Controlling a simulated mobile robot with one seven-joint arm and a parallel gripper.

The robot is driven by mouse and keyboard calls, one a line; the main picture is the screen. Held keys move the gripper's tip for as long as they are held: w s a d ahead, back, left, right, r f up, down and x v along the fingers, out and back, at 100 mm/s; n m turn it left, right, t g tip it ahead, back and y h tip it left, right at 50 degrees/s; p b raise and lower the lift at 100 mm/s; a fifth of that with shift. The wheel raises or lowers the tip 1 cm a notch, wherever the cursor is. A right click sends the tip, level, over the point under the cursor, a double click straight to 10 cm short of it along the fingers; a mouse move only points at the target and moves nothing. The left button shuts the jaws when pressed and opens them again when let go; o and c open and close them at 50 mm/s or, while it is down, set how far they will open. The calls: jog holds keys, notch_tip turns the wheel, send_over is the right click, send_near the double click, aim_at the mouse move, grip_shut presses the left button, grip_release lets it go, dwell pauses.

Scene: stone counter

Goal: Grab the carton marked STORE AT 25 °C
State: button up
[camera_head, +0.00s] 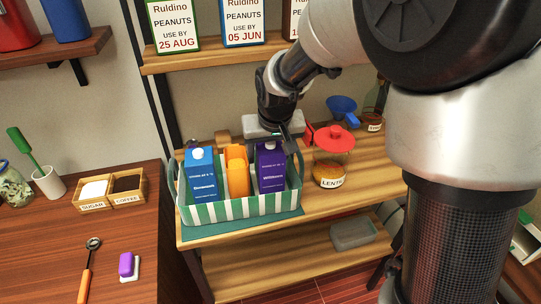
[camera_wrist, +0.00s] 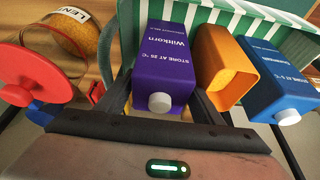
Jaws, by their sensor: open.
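The purple carton marked STORE AT 25 °C (camera_head: 271,170) stands in a green-and-white striped basket (camera_head: 240,208), at its right end. In the wrist view the purple carton (camera_wrist: 168,50) shows its label and white cap, between my two dark fingers. My gripper (camera_head: 280,138) is open above and behind the carton; in the wrist view the gripper (camera_wrist: 162,98) has one finger on each side of it. I cannot tell whether either finger touches it. A blue carton (camera_head: 200,176) with a white cap stands at the basket's left end, its temperature print hard to read.
An orange open container (camera_head: 237,171) stands between the cartons, close to one finger. A lentil jar with a red lid (camera_head: 332,160) stands right of the basket. Peanut boxes (camera_head: 243,22) line the upper shelf.

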jog(key=c, duration=1.3)
jog(key=shift+r, duration=0.1)
jog(key=shift+r, duration=0.1)
